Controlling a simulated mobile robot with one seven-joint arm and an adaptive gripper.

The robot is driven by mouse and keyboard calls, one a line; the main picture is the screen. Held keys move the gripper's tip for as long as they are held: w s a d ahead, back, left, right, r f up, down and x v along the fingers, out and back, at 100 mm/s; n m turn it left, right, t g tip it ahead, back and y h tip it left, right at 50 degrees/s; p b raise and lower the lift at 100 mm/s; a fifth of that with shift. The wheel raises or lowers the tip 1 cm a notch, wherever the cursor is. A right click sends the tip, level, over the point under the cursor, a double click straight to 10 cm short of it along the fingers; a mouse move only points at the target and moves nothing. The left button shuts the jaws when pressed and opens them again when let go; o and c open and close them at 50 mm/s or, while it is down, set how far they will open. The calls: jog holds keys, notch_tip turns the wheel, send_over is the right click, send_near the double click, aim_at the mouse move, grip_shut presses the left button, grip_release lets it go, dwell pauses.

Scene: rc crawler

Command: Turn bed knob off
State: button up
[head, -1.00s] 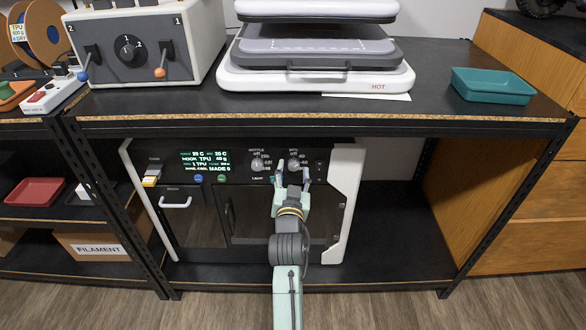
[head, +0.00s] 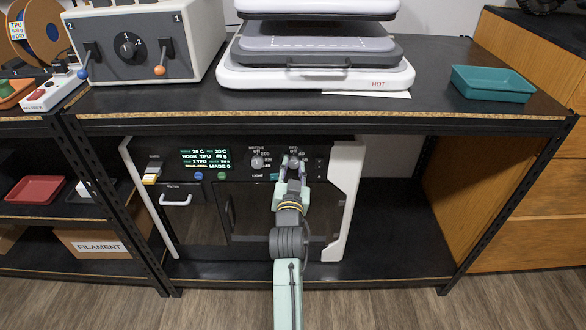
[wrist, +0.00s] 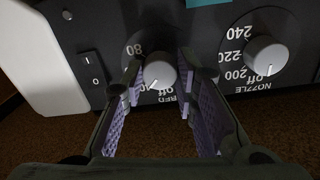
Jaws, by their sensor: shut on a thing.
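The bed knob (wrist: 160,72) is a round light-grey knob on the black front panel of the printer (head: 220,160). In the wrist view its pale pointer mark faces down and left, near a partly covered number. My gripper (wrist: 158,80) has one finger on each side of this knob and is shut on it. In the head view, my gripper (head: 293,172) reaches the panel from below and covers part of the bed knob (head: 294,159). The bed label is partly hidden by the fingers.
The nozzle knob (wrist: 266,56) sits close beside, its mark toward "off". A rocker switch (wrist: 93,71) is on the other side. The printer stands under a shelf top (head: 330,122), which holds a heat press (head: 315,78) and a teal tray (head: 493,83).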

grip_shut()
jog(key=n, duration=0.3)
jog(key=shift+n+p, duration=0.3)
jog(key=shift+p, duration=0.1)
jog(key=n+p, duration=0.1)
jog(key=n, duration=0.4)
jog(key=shift+d+p, duration=0.1)
jog(key=shift+p, duration=0.2)
jog(key=shift+n, duration=0.4)
jog(key=o, duration=0.9)
grip_release()
